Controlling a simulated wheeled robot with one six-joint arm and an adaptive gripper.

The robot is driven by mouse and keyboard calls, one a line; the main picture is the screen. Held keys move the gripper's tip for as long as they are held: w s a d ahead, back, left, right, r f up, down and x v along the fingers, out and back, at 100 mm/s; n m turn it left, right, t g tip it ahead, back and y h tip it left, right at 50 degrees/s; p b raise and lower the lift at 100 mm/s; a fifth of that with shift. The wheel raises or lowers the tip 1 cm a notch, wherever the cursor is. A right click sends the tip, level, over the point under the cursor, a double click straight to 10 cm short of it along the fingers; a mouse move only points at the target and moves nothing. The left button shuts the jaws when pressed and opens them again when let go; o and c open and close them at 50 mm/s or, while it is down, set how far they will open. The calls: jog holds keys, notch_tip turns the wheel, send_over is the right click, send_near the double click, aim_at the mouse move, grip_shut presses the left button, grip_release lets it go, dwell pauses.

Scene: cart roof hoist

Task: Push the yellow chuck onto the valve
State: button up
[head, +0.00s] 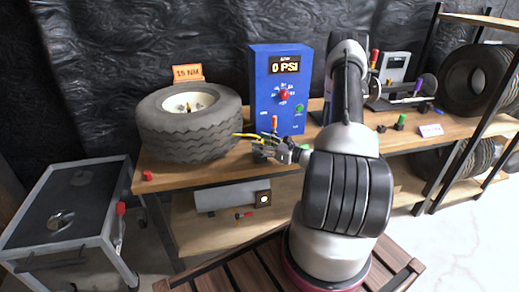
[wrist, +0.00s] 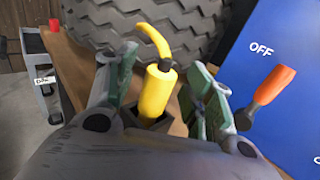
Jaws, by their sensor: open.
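The yellow chuck (wrist: 156,92), with a curved yellow hose or neck on top, stands between my gripper's fingers in the wrist view. Its lower end meets a dark holder-like part. A bit of yellow (head: 243,135) shows by my gripper (head: 272,146) in the head view. My gripper (wrist: 164,85) is open, one finger on each side of the chuck, with visible gaps. The big tyre (head: 190,138) lies flat on the bench, left of my gripper; its tread (wrist: 180,22) shows behind the chuck in the wrist view. I cannot make out the valve.
A blue box (head: 261,90) reading 0 PSI stands right behind my gripper. An orange-handled lever (wrist: 270,88) is close to the right finger. A red cap (head: 147,176) lies at the bench's left front. A grey cart (head: 75,195) stands left. More tyres (head: 474,80) fill the right rack.

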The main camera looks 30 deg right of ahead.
jog(key=shift+w+a, duration=0.25)
jog(key=shift+w, duration=0.25)
jog(key=shift+c, duration=0.2)
grip_shut()
jog(key=shift+r, duration=0.1)
notch_tip(320, 180, up, 33)
dwell(1.3)
